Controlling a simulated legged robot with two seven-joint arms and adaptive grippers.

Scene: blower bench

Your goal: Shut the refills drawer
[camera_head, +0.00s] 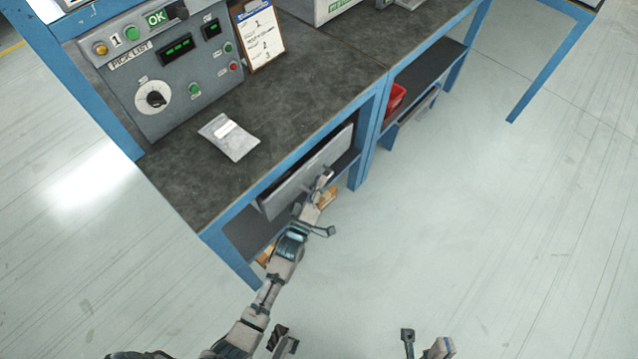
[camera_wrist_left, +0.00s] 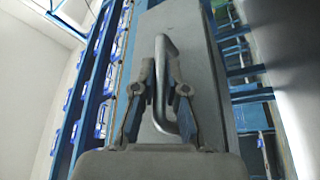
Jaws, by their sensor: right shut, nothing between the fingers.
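The refills drawer has a plain grey front (camera_head: 285,195) and sits under the worktop of the near bench. It stands out from the bench frame, so it is open by some amount. In the left wrist view the drawer front (camera_wrist_left: 205,85) fills the middle, with a bent metal bar handle (camera_wrist_left: 164,45) on it. My left gripper (camera_head: 325,178) is at the handle. In the left wrist view its fingers (camera_wrist_left: 162,78) lie close on both sides of the handle and look shut on it. My right gripper (camera_head: 440,348) is shut and empty at the bottom edge, mostly out of frame.
The bench top (camera_head: 190,180) carries a control panel (camera_head: 170,75), a silver pouch (camera_head: 230,138) and a clipboard (camera_head: 258,35). A blue bench leg (camera_head: 365,150) stands just right of the drawer. A red bin (camera_head: 396,98) is on a shelf further right. The floor on the right is clear.

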